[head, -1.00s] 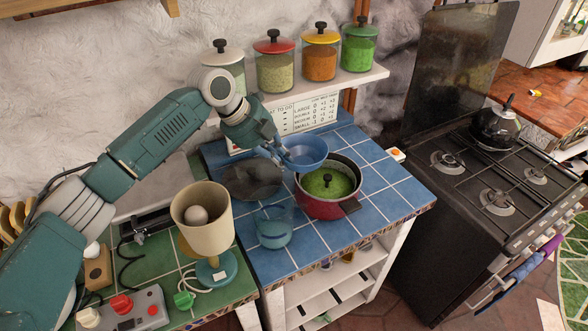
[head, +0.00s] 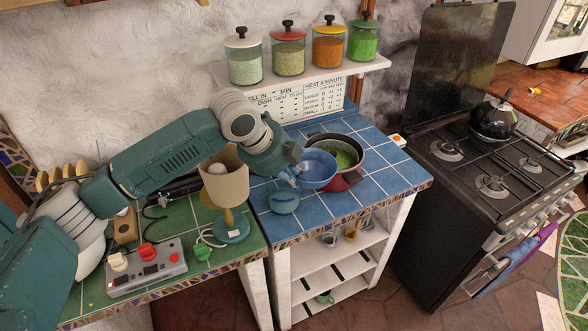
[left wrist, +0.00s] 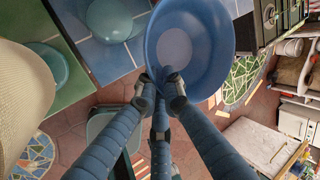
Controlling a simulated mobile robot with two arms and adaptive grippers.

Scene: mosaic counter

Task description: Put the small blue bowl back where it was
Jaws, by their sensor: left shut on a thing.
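The small blue bowl (head: 322,170) is held in the air by its rim, in front of and left of the red pot (head: 345,182), hiding part of it. My left gripper (head: 294,174) is shut on the bowl's rim. In the left wrist view the bowl (left wrist: 205,25) is upper centre, its round inside facing the camera, with the fingertips (left wrist: 160,90) at its near edge. The bowl looks empty. My right gripper is in neither view.
A beige lamp (head: 225,185) stands at the left, near my arm. Jars (head: 288,52) line the shelf behind.

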